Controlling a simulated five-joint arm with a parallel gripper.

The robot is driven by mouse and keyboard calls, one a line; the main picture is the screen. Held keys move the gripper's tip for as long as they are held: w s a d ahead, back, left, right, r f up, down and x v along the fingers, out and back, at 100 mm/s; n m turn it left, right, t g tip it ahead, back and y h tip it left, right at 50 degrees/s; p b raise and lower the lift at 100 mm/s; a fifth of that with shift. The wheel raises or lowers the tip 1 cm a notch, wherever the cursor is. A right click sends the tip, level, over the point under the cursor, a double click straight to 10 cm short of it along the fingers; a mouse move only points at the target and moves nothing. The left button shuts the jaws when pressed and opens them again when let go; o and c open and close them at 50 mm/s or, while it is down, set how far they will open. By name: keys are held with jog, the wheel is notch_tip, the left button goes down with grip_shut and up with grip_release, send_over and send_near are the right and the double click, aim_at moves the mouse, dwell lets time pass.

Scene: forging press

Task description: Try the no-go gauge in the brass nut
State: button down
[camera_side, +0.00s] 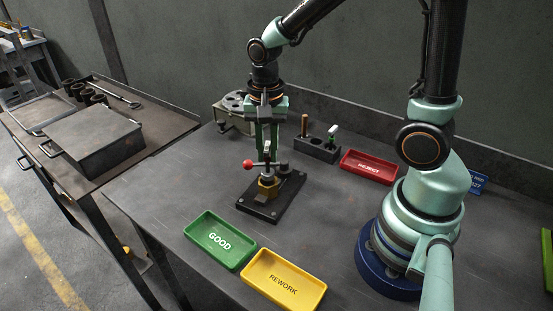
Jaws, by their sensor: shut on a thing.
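The brass nut (268,187) sits on a black fixture plate (282,200) in the middle of the bench. My gripper (267,146) points straight down above the nut, with its green fingers shut on the no-go gauge (267,157). The gauge is upright and small in this view, lined up over the nut. Its lower end is close to the nut's top; I cannot tell whether it touches or enters the bore. A clamp lever with a red ball knob (248,164) stands beside the nut.
Trays marked GOOD (220,240), REWORK (283,282) and REJECT (369,166) look empty. A grey holed box (234,110) stands behind left.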

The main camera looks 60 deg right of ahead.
aim_at(267, 160)
jog(key=shift+f, duration=1.6)
dwell(0.6)
jog(key=shift+r, duration=0.95)
dwell(0.5)
jog(key=shift+r, duration=0.35)
jog(key=shift+r, duration=0.5)
jog(key=shift+r, duration=1.95)
